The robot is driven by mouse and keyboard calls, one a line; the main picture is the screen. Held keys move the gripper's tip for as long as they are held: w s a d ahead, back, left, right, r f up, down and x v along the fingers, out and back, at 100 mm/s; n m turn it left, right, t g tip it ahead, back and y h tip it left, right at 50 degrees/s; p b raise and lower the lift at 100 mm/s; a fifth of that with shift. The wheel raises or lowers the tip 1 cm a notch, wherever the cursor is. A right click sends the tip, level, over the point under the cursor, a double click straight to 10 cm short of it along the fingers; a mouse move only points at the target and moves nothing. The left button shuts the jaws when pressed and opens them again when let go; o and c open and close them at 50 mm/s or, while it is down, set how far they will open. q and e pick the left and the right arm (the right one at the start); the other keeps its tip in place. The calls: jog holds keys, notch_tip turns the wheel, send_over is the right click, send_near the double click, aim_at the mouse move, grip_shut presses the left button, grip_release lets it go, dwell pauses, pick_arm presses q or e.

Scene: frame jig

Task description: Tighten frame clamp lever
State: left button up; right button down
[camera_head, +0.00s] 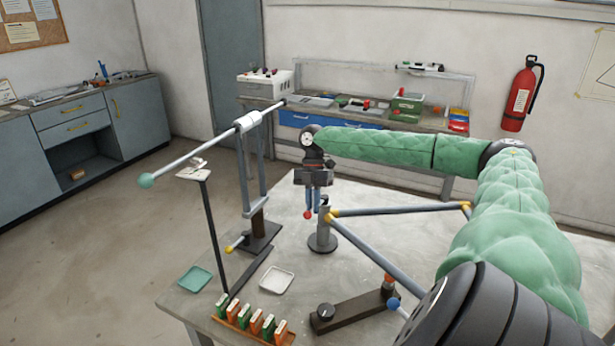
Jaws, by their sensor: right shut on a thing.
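A grey tube frame (375,250) with yellow joints spans the right side of the table. Its left corner sits at a clamp stand (323,240) with a round base. A short clamp lever with a red ball end (307,215) shows beside the top of the stand. My right gripper (312,208) points down at the clamp from above, at the end of the green padded arm. Its fingers are close together, shut on the lever; the contact itself is small and partly hidden. My left gripper is not in view.
A tall stand (258,225) carries a long slanted rod with a green ball end (146,180). A dark block with a knob (350,310), a rack of coloured boxes (250,325), a green tray (195,279) and a white tray (276,280) are near the front.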

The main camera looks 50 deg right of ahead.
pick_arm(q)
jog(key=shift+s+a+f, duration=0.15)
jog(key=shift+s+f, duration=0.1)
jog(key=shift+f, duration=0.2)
pick_arm(e)
jog(key=shift+s+d+n, duration=0.1)
jog(key=shift+s+n, duration=0.05)
jog(key=shift+n, duration=0.15)
jog(key=c, duration=1.5)
grip_release()
jog(key=shift+s, duration=0.1)
